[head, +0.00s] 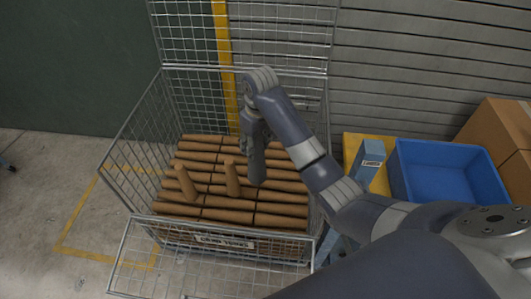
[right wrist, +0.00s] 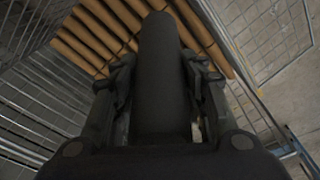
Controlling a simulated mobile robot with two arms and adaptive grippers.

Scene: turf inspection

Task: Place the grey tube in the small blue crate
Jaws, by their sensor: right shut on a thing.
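The grey tube (head: 257,165) is dark and hangs roughly upright from my right gripper (head: 254,130), above the brown tubes in the wire cage. In the right wrist view the tube (right wrist: 160,75) lies between the two fingers of my right gripper (right wrist: 158,85), which is shut on it. The blue crate (head: 445,170) stands at the right of the head view, well to the right of the gripper. The part of its inside that shows is empty; its lower front is partly hidden by my right arm. My left gripper is not in view.
The wire cage (head: 133,122) has a raised mesh panel behind and a lowered front panel. Brown tubes (head: 275,209) lie in rows in it, and two stand up (head: 187,182). A yellow surface (head: 379,180) is left of the crate; cardboard boxes (head: 490,125) are behind it.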

